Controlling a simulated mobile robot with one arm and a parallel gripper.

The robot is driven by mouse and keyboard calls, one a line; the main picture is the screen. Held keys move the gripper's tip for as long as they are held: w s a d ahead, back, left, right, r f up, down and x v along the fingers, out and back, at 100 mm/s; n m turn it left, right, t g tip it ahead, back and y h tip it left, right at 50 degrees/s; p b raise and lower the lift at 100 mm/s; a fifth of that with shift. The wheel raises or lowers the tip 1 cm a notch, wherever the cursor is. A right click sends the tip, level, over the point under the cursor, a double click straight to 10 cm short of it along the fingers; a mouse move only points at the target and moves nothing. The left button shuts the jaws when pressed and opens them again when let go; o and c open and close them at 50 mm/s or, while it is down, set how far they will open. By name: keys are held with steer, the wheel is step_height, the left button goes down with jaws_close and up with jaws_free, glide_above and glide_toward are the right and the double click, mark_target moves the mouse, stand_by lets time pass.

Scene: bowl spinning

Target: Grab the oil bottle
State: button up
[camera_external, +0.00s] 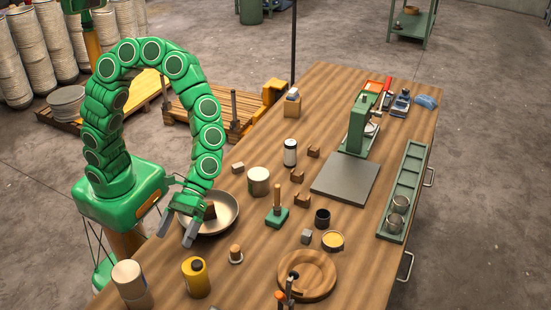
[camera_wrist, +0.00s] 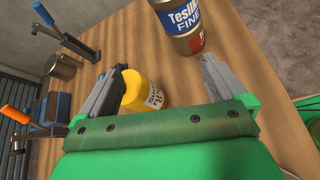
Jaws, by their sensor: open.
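A yellow bottle with a dark cap (camera_external: 196,279), which looks like the oil bottle, stands upright near the table's front left. My gripper (camera_external: 178,230) is open and empty, pointing down above the table's left edge, behind and a little left of the yellow bottle and apart from it. In the wrist view, the yellow bottle (camera_wrist: 150,95) shows beyond and between the open fingers (camera_wrist: 163,66), nearer the left finger. Its lower part is hidden by the gripper body.
A metal bowl (camera_external: 226,222) holding a brown block sits beside the gripper. A small peg (camera_external: 235,254) and a round wooden dish (camera_external: 318,272) stand to the right.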

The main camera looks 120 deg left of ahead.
mark_target(190, 281)
steer(key=w+a+f+n+t, duration=0.1)
steer(key=w+f+n+t, duration=0.1)
steer(key=w+f+n, duration=0.3)
steer(key=shift+h, duration=0.4)
steer(key=shift+w+d+f, duration=0.35)
steer(key=shift+w+d, duration=0.15)
steer(key=shift+d, duration=0.6)
steer(key=shift+w+d+f, duration=0.3)
steer(key=shift+w+d, duration=0.2)
steer(key=shift+d, duration=0.65)
steer(key=shift+w+d+f, duration=0.35)
steer(key=shift+w+d, duration=0.15)
steer(key=shift+d, duration=0.6)
steer(key=shift+c, duration=0.3)
steer(key=c, duration=1.2)
steer(key=shift+c, duration=0.3)
steer(key=shift+r, duration=0.15)
